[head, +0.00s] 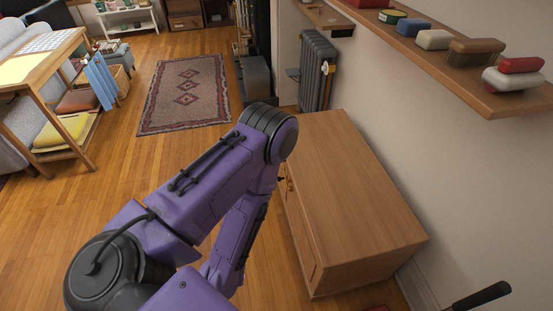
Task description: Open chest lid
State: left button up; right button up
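The wooden chest (355,200) stands against the wall on the right in the head view. Its flat lid looks closed. Small brass-coloured hardware (289,185) shows on its left-facing side, close to my purple arm. My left arm comes in from the lower left, bends at a raised elbow beside the chest, and its forearm drops back down. The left gripper is hidden below or behind the arm, so its state does not show. My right gripper is not in view.
A wall shelf (470,75) with several small items overhangs the right side. A dark radiator (317,72) stands beyond the chest. A black handle (482,296) juts in at lower right. Open wood floor and a patterned rug (186,92) lie to the left.

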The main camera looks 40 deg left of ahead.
aim_at(354, 212)
jog(key=k, duration=1.1)
jog(key=u, duration=0.75)
jog(key=i, duration=0.75)
jog(key=u, duration=0.55)
jog(key=i, duration=0.85)
jog(key=z, duration=0.85)
jog(key=i, duration=0.5)
jog(key=z, duration=0.4)
